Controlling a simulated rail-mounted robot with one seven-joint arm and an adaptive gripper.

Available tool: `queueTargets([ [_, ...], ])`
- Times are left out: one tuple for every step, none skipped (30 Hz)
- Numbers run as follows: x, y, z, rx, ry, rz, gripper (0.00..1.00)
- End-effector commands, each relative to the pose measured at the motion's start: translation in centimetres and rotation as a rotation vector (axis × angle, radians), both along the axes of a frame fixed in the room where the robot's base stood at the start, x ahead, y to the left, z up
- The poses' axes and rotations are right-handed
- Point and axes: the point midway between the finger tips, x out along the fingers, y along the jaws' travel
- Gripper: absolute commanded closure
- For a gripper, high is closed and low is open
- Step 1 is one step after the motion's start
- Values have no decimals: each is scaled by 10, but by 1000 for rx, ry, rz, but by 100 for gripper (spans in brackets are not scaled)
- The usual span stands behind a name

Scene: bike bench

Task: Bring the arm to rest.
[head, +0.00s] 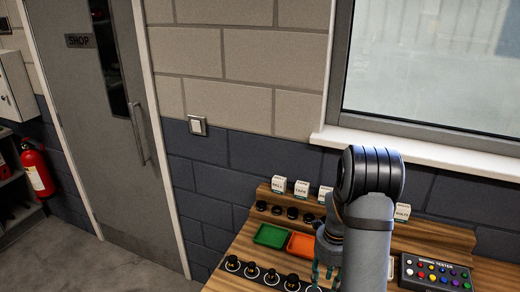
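My arm rises over the wooden bench at the lower right of the head view, bent at a dark, ribbed joint. My gripper (325,272) points down over the bench's near part, with teal finger parts showing just left of the grey arm link. The link hides much of the gripper. I cannot tell whether it is open or shut, and no held object is visible.
The bench (236,252) holds a green tray (270,236), an orange tray (301,244), several black round pieces (271,277) and small labelled boxes (279,184). A button panel (436,273) lies right. A window sill (430,153) stands behind; open floor (60,255) is left.

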Motion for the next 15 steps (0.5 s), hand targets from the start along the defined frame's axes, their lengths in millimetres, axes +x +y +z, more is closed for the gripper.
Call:
queueTargets([
  [5, 5, -3, 0, 2, 3, 64],
  [8, 7, -5, 0, 2, 2, 64],
  [12, 10, -7, 1, 2, 2, 64],
  [14, 12, -9, 1, 2, 2, 64],
  [17, 13, -11, 0, 1, 2, 64],
  [19, 15, -13, 0, 1, 1, 64],
  [20, 16, -14, 0, 1, 1, 64],
  [22, 17, -15, 0, 0, 1, 64],
  [23, 18, -16, 0, -1, 1, 64],
  [24, 18, -17, 0, -1, 1, 64],
  [25, 18, -18, 0, 0, 1, 64],
  [25, 19, -19, 0, 0, 0, 64],
  [25, 19, -19, 0, 0, 0, 64],
  [25, 19, -19, 0, 0, 0, 64],
  [25, 19, -19, 0, -1, 0, 64],
])
